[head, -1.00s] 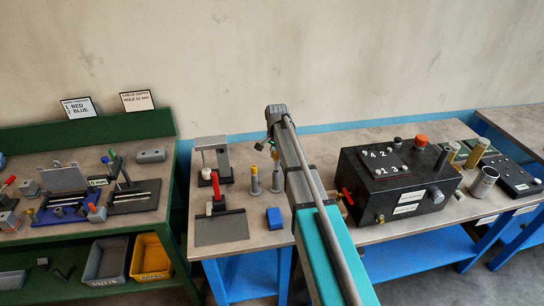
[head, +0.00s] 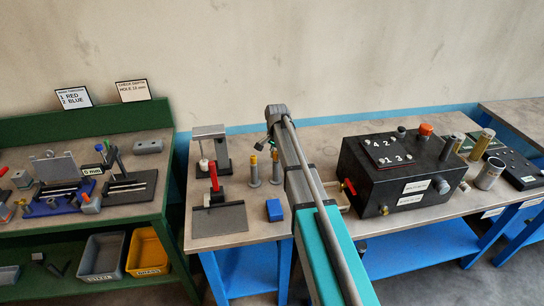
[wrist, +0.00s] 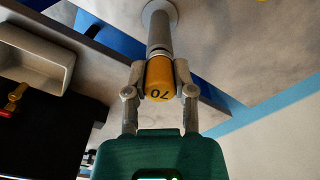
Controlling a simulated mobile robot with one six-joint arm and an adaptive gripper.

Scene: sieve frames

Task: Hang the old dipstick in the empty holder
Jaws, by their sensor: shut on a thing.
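In the wrist view my gripper (wrist: 158,82) is shut on the yellow-orange handle (wrist: 160,80) of a slim piece, which I take for a dipstick. Dark digits mark its end. Below the handle, a grey cylinder (wrist: 158,30) leads to a round flange on the bench; I cannot tell how far the piece sits in it. In the head view two grey posts with yellow-orange tops, a left one (head: 253,172) and a right one (head: 275,168), stand upright side by side. My gripper's fingers are mostly hidden by my arm there. I cannot make out an empty holder.
A black box (head: 400,172) with a red-handled valve stands right of my arm. A blue block (head: 274,210) lies before the posts. A red-handled clamp (head: 215,185) and a grey stand (head: 210,140) are to the left. A metal cup (head: 489,174) is far right.

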